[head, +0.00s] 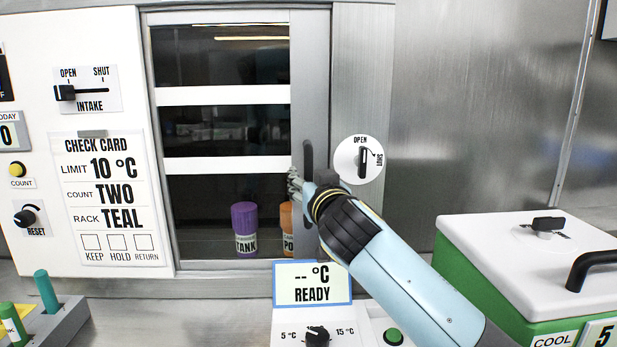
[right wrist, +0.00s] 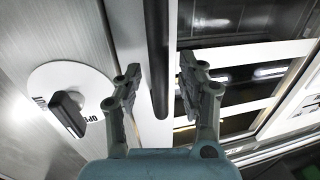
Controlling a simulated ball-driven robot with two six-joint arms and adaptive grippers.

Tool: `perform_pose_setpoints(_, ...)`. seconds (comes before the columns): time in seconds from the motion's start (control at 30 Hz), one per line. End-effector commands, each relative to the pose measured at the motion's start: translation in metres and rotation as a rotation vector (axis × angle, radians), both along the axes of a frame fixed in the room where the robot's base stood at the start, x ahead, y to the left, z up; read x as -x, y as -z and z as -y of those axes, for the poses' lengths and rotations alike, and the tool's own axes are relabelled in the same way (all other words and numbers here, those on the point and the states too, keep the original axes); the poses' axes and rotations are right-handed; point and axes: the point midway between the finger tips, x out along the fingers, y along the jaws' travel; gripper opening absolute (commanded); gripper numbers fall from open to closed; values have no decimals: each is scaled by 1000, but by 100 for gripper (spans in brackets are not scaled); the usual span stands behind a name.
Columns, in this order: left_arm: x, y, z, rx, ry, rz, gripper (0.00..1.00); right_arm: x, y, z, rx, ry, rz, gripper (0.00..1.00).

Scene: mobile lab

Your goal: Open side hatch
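The side hatch (head: 311,75) is a metal-framed glass door with white bands, and it looks closed. Its dark upright bar handle (head: 308,158) is on the right of the frame and also shows in the right wrist view (right wrist: 157,50). A round white dial (head: 344,160) beside it has a black knob standing upright, toward OPEN. My right gripper (head: 297,184) is at the handle's lower part. In the right wrist view its open fingers (right wrist: 160,80) stand on either side of the bar, with gaps showing. My left gripper is not in view.
Behind the glass stand a purple tube (head: 245,225) and a partly hidden orange tube (head: 286,226). A white panel with a check card (head: 105,200) is on the left. A green cooler box with a white lid (head: 480,235) stands at the right. A control box (head: 350,325) is below.

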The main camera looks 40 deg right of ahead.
Motion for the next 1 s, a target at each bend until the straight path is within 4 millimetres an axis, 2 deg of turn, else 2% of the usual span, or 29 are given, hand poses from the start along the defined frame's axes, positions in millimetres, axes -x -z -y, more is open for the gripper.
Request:
perform_pose_setpoints(0.13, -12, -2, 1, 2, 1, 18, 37, -5, 0, 2, 0, 0, 0, 40)
perform_pose_setpoints(0.33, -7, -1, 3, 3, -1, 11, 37, -5, 0, 2, 0, 0, -1, 40)
perform_pose_setpoints(0.63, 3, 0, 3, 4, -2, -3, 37, -5, 0, 2, 0, 0, -1, 1)
perform_pose_setpoints(1.0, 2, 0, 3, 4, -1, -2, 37, -4, 1, 2, -1, 0, -2, 0)
